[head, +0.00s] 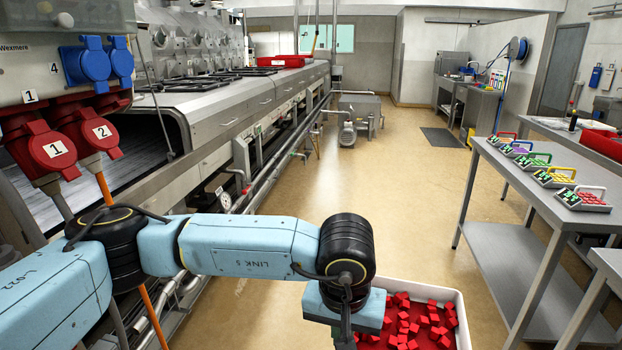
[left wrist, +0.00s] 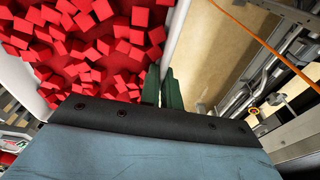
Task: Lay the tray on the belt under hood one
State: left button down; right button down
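The tray (head: 461,318) has white walls and holds many small red cubes; it is at the bottom of the head view, partly cut off, and its wall (left wrist: 178,38) also shows in the left wrist view. My left gripper (left wrist: 162,88) has its two green fingers close together, one on each side of that wall, and appears shut on it. In the head view its fingertips are out of sight. What is beneath the tray is hidden. The belt (head: 48,205) lies inside the dark opening of the metal dryer at the left. My right gripper is not in view.
Red plugs (head: 52,150) marked 1 and 2 and blue plugs (head: 88,65) hang at upper left. Pipes and a gauge (head: 223,201) line the dryer's side. The floor (head: 390,180) between is clear.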

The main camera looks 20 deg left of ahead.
aim_at(79, 189)
jog(key=u, duration=0.2)
jog(key=i, duration=1.5)
jog(key=u, duration=1.25)
jog(key=i, duration=1.45)
jog(key=u, duration=0.9)
jog(key=i, duration=0.7)
jog(key=u, duration=0.05)
